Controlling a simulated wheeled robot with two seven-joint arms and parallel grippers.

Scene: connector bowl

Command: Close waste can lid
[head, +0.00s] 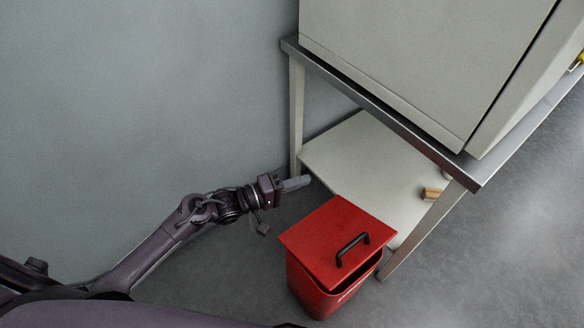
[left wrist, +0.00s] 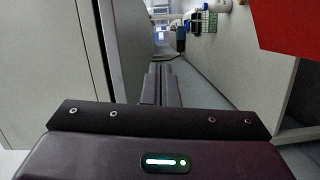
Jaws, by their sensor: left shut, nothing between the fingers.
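The red waste can (head: 318,291) stands on the floor in front of the metal table. Its red lid (head: 335,238) with a black handle (head: 352,247) lies over the top, with a dark gap showing below the lid's edge at the front right. My left gripper (head: 297,183) is shut and empty, up and left of the lid and apart from it. In the left wrist view its fingers (left wrist: 160,86) are together, and a red surface (left wrist: 285,25) shows at the upper right. My right gripper is in neither view.
A metal table (head: 390,108) with a large pale cabinet (head: 410,60) on it stands behind the can. Its lower shelf (head: 360,160) carries a small brown object (head: 431,194). A grey wall (head: 150,100) is at the left. Floor right of the table is clear.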

